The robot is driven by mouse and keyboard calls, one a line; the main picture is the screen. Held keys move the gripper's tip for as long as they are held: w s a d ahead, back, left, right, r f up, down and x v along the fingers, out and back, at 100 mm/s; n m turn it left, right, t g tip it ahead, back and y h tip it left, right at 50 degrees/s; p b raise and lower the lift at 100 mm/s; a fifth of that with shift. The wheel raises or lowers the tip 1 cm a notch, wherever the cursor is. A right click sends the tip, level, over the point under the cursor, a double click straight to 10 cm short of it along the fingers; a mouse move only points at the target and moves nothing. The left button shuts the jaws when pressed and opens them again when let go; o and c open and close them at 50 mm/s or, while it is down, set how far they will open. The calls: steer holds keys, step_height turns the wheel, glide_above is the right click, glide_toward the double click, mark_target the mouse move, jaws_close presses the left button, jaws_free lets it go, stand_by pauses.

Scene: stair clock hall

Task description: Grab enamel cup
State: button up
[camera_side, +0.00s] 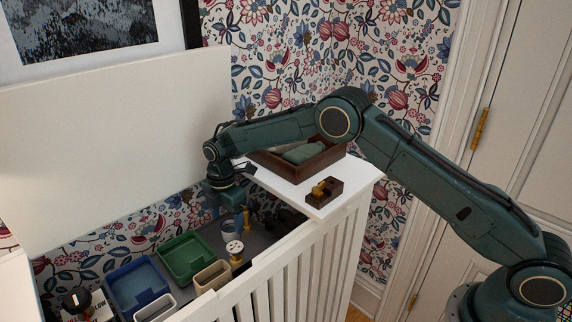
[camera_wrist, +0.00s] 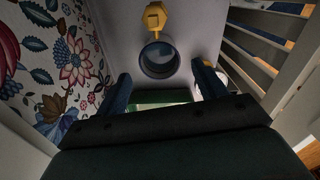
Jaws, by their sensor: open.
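The enamel cup, round with a blue-grey rim and dark inside, stands upright on the grey surface; in the wrist view the cup (camera_wrist: 159,60) is just beyond my fingertips, near the middle. In the side view the cup (camera_side: 229,229) is partly hidden below my gripper (camera_side: 224,205). My gripper is open and empty. In the wrist view the fingers of my gripper (camera_wrist: 161,75) are spread wide, one to each side of the cup's near edge, with space between them and it.
A yellow brass piece (camera_side: 246,219) stands close to the cup, and a white-topped brass item (camera_side: 235,250) stands nearer. A green tray (camera_side: 187,258), a blue tray (camera_side: 137,287) and a beige box (camera_side: 212,276) are left. A white slatted wall (camera_side: 290,262) bounds the front.

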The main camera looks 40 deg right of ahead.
mark_target(228, 227)
steer(key=shift+d+f, duration=0.1)
steer(key=shift+f, duration=2.05)
steer(key=c, duration=1.1)
steer(key=shift+r, duration=0.35)
steer(key=shift+r, duration=9.6)
steer(key=shift+r, duration=0.1)
